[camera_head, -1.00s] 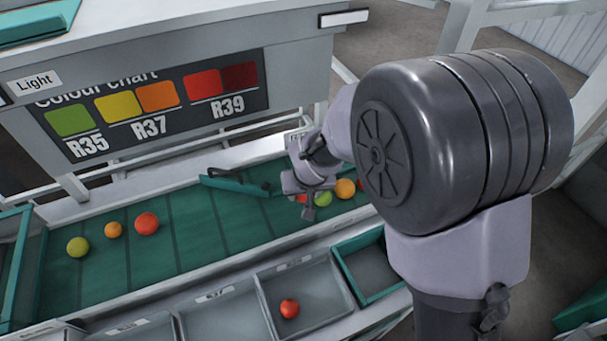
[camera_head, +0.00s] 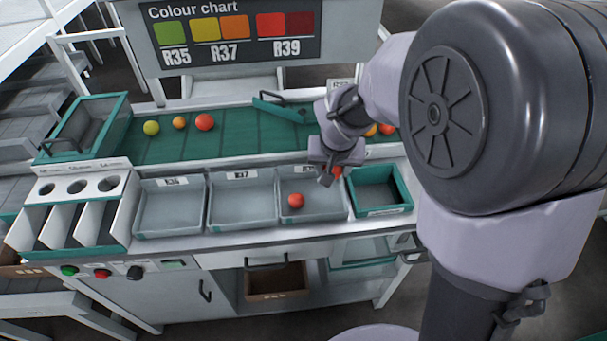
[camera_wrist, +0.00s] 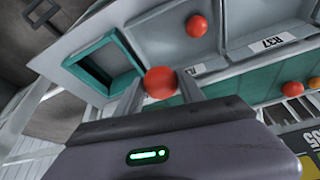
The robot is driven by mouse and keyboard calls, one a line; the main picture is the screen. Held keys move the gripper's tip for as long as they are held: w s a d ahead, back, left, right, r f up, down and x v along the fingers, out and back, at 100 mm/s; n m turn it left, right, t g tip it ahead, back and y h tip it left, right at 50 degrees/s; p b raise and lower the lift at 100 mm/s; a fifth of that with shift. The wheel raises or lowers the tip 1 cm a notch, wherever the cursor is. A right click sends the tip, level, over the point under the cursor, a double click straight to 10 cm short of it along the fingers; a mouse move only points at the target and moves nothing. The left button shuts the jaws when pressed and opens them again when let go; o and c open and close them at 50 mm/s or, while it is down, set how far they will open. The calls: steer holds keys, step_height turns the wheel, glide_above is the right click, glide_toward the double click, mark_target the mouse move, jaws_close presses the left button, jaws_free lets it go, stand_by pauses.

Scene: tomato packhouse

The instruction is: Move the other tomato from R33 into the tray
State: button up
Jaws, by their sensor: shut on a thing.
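My gripper (camera_head: 327,178) is shut on a red tomato (camera_wrist: 160,82), which sits between the two fingers in the wrist view. In the head view the held tomato (camera_head: 337,171) partly shows beside the fingers, over the back edge of the bins. A grey tray (camera_head: 317,213) holds one red tomato (camera_head: 295,201). To its right is a smaller teal-rimmed tray (camera_head: 408,191), which looks empty; its rim also shows in the wrist view (camera_wrist: 125,42). No R33 label can be read.
The green belt (camera_head: 240,140) carries a green, an orange and a red tomato (camera_head: 205,122) at left, and more tomatoes right of my gripper. Two empty grey trays (camera_head: 170,233) stand left of the occupied one. A teal gate (camera_head: 278,108) crosses the belt's back side.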

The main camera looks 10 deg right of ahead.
steer(key=shift+w+f+b, duration=0.15)
steer(key=shift+f+b, duration=0.2)
steer(key=shift+f, duration=0.25)
steer(key=b, duration=0.9)
glide_toward(329, 200)
steer(key=x, duration=0.4)
steer(key=shift+w+f, duration=0.3)
steer(key=shift+f+b, duration=0.4)
steer(key=shift+f, duration=0.25)
steer(key=o, duration=1)
steer(key=c, duration=0.3)
step_height(329, 200, up, 7)
steer(key=p, duration=0.5)
steer(key=shift+r, duration=0.15)
